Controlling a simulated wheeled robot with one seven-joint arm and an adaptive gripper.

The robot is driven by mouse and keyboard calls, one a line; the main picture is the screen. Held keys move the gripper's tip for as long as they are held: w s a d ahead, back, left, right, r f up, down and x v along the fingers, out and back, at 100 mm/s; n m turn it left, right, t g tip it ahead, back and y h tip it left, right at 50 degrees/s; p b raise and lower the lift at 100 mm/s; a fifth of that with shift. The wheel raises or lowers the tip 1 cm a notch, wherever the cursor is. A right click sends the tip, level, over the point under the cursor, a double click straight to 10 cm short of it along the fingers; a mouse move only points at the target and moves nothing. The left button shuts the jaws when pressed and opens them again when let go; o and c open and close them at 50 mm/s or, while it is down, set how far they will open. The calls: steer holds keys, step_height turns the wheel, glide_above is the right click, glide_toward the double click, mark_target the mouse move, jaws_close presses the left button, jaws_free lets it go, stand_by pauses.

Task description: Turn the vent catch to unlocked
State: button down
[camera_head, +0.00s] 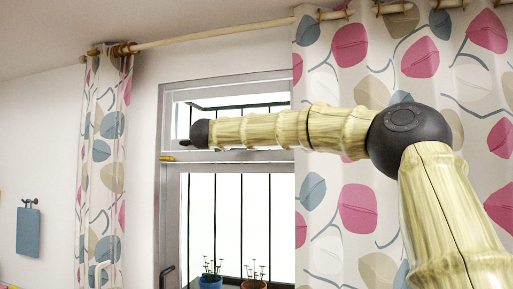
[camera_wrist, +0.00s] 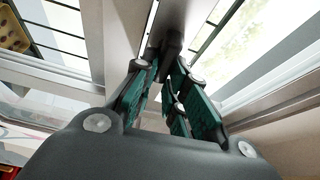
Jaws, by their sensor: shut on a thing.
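My gripper (camera_head: 184,143) is at the left side of the upper vent window (camera_head: 242,98), by its frame. In the wrist view the teal-padded fingers (camera_wrist: 164,62) are closed in around a dark grey-brown bar, which looks like the vent catch (camera_wrist: 172,28). The bar's upper part shows beyond the fingertips, against the pale frame post. Its lower end is hidden between the fingers. In the head view my gripper hides the catch, and its exact turn angle cannot be told.
A small yellow fitting (camera_head: 168,158) sits on the frame just below my gripper. Patterned curtains hang at left (camera_head: 101,170) and right (camera_head: 345,200). Blue (camera_head: 210,281) and terracotta (camera_head: 254,284) plant pots stand low at the window. A blue cloth (camera_head: 29,232) hangs on the left wall.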

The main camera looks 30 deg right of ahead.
steer(key=shift+f+m, duration=0.15)
steer(key=shift+m, duration=0.25)
steer(key=c, duration=1.4)
jaws_free()
steer(key=shift+d, duration=0.1)
steer(key=shift+c, duration=0.2)
steer(key=v, duration=1.2)
